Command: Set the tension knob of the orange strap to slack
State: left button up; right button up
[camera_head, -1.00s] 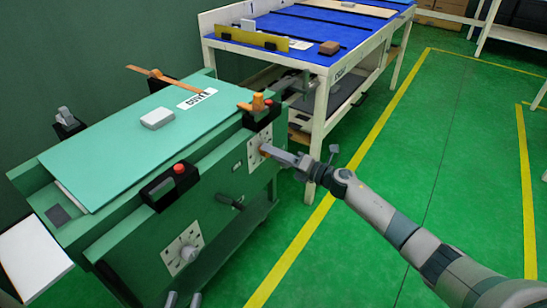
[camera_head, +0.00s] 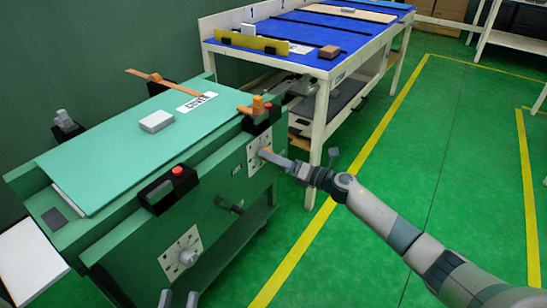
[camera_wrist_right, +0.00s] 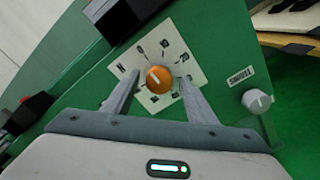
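The orange tension knob (camera_wrist_right: 159,80) sits on a square white dial plate (camera_wrist_right: 181,57) on the green bench front. Its pale pointer mark points to the upper left; the dial lettering is too small to read. My right gripper (camera_wrist_right: 157,82) is open, with one finger on each side of the knob and small gaps visible. In the head view my right gripper (camera_head: 270,155) mostly hides the orange knob. The orange strap (camera_head: 150,75) lies across the bench top, with an orange buckle (camera_head: 257,104) at the near side. My left gripper (camera_head: 179,298) is open and empty at the bottom edge.
A second white dial plate with a grey knob (camera_head: 187,257) is lower left on the bench front. A dark lever (camera_head: 230,206) sticks out between the dials. A blue-topped table (camera_head: 300,30) stands behind.

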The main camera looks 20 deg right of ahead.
jog(key=shift+d+r, duration=0.1)
pick_arm(q)
jog(key=shift+w+a+f+g, duration=0.1)
jog(key=shift+w+f+g, duration=0.15)
jog(key=shift+f+g, duration=0.4)
pick_arm(e)
jog(key=v, duration=1.7)
pick_arm(q)
jog(key=shift+f, duration=0.1)
pick_arm(e)
jog(key=shift+s+d, duration=0.1)
